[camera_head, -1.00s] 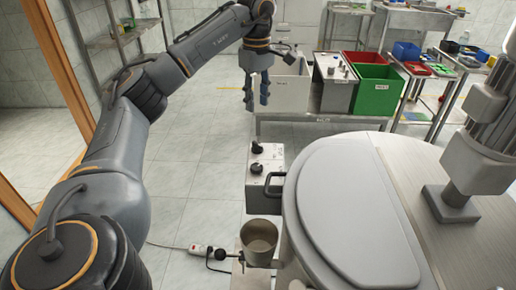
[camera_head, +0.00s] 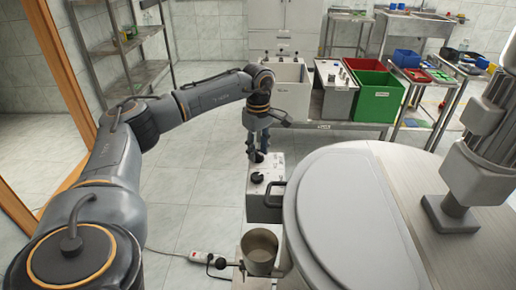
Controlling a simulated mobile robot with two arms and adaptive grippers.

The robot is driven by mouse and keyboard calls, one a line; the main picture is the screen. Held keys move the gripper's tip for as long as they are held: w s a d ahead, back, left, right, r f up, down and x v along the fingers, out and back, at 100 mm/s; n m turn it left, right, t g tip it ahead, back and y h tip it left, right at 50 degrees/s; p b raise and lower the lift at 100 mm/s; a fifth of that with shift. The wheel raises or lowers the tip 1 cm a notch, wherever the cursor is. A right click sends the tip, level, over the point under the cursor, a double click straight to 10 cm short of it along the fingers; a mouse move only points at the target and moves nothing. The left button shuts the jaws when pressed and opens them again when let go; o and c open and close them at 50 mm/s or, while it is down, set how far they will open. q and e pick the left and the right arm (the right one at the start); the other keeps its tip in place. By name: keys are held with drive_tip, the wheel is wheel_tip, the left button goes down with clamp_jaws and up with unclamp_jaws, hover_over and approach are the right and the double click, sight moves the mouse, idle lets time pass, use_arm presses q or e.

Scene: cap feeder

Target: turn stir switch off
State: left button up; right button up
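The white control box (camera_head: 280,165) stands at the left side of the round machine. It has two black knobs on its top face, and their labels are too small to read. The front knob (camera_head: 257,178) is in plain sight. The rear knob (camera_head: 257,157) is partly hidden by my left gripper (camera_head: 257,150). That gripper points down, its two fingers apart, with the tips at the rear knob. I cannot tell whether they touch it. Which knob is the stir switch is not readable. My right gripper is not in view.
A metal cup (camera_head: 259,250) is in front. A bench with a red bin (camera_head: 364,64) and a green bin (camera_head: 376,95) stands behind.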

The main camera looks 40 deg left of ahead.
use_arm(q)
clamp_jaws()
drive_tip(key=shift+n, duration=0.4)
drive_tip(key=n+p, duration=0.1)
drive_tip(key=n, duration=0.1)
drive_tip(key=shift+r+n, duration=0.1)
drive_tip(key=shift+n, duration=0.3)
drive_tip(key=n+p, duration=0.2)
drive_tip(key=n, duration=0.3)
drive_tip(key=n+p, duration=0.1)
drive_tip(key=n, duration=0.8)
drive_tip(key=shift+p, duration=0.35)
drive_tip(key=shift+n, duration=0.3)
